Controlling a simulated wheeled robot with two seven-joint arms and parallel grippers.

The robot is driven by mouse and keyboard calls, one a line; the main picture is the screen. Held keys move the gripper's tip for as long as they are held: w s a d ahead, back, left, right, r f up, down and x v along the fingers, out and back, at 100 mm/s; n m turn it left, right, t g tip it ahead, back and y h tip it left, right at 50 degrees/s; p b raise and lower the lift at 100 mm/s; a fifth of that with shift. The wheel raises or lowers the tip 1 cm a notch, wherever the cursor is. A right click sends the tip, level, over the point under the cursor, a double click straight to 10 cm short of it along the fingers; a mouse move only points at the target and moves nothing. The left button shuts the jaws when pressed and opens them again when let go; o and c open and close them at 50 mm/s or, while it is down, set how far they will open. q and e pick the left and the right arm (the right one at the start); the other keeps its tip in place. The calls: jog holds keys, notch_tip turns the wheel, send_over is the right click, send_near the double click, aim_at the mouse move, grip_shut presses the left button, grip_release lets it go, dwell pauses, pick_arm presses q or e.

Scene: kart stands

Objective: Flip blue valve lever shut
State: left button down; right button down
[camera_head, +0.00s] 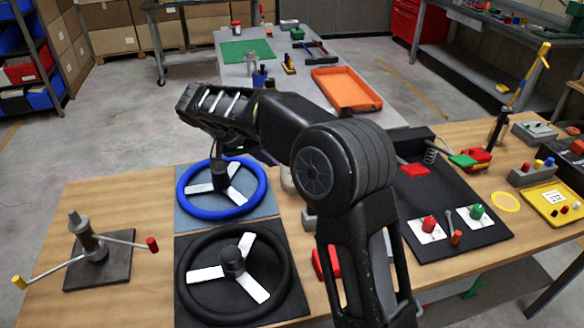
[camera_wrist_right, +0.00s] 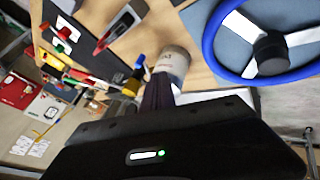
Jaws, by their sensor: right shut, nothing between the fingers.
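My right gripper (camera_head: 219,152) hangs over the blue handwheel (camera_head: 254,203) in the head view, fingers downward. In the right wrist view its dark fingers (camera_wrist_right: 158,92) are together, with nothing seen between them. A pale cylinder (camera_wrist_right: 173,62) stands just beyond the fingertips in that view; whether they touch it I cannot tell. Beside it is a small yellow part (camera_wrist_right: 132,84) with a blue tip (camera_wrist_right: 139,62), possibly the blue valve lever; its position is unclear. In the head view my arm covers that part of the table. My left gripper is not in view.
A black handwheel (camera_head: 280,270) lies in front of the blue one. A post with red and yellow-tipped arms (camera_head: 88,240) stands at left. The black panel (camera_head: 487,240) at right bears red and green knobs. An orange tray (camera_head: 346,90) is on the back table.

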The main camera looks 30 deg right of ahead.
jog(key=s+d+f+p, duration=0.1)
jog(key=d+f+p, duration=0.2)
jog(key=d+f, duration=0.5)
jog(key=shift+s+d, duration=0.35)
jog(key=shift+d, duration=0.25)
jog(key=shift+s, duration=0.1)
jog(key=s+d+n+t+y+b, duration=0.2)
jog(key=s+d+n+t+b, duration=0.2)
jog(key=s+d+n+b, duration=0.2)
jog(key=shift+s+d+r+n+b, duration=0.15)
jog(key=shift+d+n+b, duration=0.85)
jog(key=shift+d+b, duration=0.85)
